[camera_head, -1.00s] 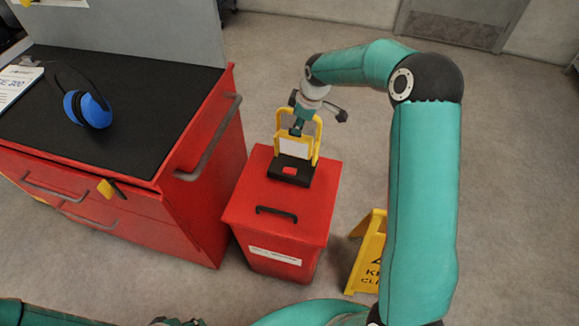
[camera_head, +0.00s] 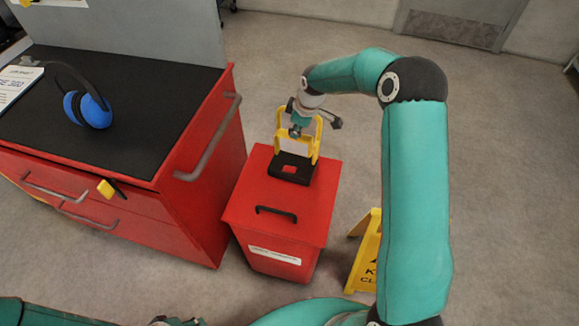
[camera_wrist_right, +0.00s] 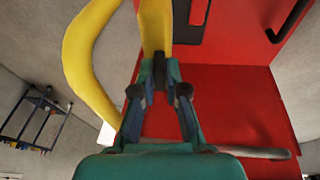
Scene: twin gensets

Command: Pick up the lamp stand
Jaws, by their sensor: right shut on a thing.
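The lamp stand (camera_head: 284,146) is a yellow frame with a white panel and a black base. It is upright over the lid of a red bin (camera_head: 255,190). The base is at or very near the lid; I cannot tell if there is a gap. My right gripper (camera_head: 296,131) is shut on the top part of the yellow frame. In the right wrist view the fingers (camera_wrist_right: 160,62) close on a yellow bar of the lamp stand (camera_wrist_right: 154,25).
A red cabinet (camera_head: 190,205) with a black top (camera_head: 140,120) stands left of the bin. Blue earmuffs (camera_head: 88,108) lie on it. A yellow floor sign (camera_head: 367,255) stands right of the bin. The floor behind and to the right is open.

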